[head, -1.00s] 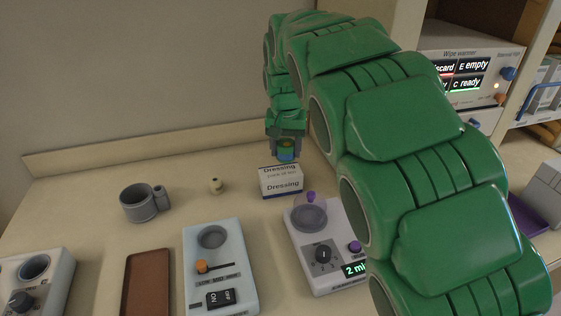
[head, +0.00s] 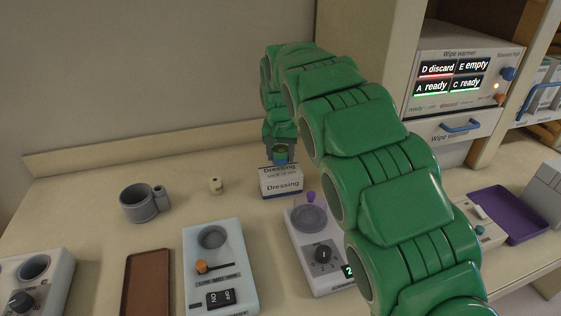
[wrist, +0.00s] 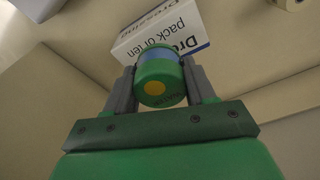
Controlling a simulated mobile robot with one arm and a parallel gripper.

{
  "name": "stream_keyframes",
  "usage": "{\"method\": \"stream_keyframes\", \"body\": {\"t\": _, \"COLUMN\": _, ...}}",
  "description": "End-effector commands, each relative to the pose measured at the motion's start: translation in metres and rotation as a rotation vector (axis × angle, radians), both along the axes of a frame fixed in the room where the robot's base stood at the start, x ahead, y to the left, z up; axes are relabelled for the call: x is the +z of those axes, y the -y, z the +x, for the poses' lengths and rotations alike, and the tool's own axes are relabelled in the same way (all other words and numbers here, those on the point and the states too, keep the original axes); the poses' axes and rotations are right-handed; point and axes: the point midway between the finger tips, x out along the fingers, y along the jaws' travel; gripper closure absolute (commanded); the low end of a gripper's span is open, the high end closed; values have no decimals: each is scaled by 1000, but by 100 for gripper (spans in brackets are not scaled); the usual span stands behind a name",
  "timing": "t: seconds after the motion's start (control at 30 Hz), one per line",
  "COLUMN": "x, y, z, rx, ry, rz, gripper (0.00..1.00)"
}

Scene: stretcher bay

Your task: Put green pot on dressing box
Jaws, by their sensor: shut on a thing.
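The green pot (wrist: 160,80) is a small green cylinder with a blue band and a yellow dot on its end. My gripper (wrist: 162,84) is shut on it, with one grey finger on each side. The dressing box (head: 281,183), white with a blue lower edge, stands on the counter. In the head view my gripper (head: 281,156) holds the pot at the top of the box. In the wrist view the box (wrist: 150,35) shows just beyond the pot. I cannot tell whether the pot touches the box.
A grey mug-like holder (head: 138,203) and a small cream item (head: 215,186) stand left of the box. A brown tray (head: 147,285) and a purple tray (head: 512,212) lie farther off.

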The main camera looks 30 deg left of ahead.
Motion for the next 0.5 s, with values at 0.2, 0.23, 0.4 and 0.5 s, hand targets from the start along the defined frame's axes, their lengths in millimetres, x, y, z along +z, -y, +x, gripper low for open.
{"method": "stream_keyframes", "body": {"t": 0.2, "x": -18, "y": -2, "z": 2, "rx": 0, "ry": -3, "rz": -3, "gripper": 76}}
{"method": "stream_keyframes", "body": {"t": 0.23, "x": -21, "y": -2, "z": 2, "rx": 1, "ry": -3, "rz": -3, "gripper": 76}}
{"method": "stream_keyframes", "body": {"t": 0.4, "x": -34, "y": -2, "z": 3, "rx": 0, "ry": 1, "rz": 0, "gripper": 76}}
{"method": "stream_keyframes", "body": {"t": 0.5, "x": -34, "y": -2, "z": 3, "rx": 0, "ry": 2, "rz": 1, "gripper": 76}}
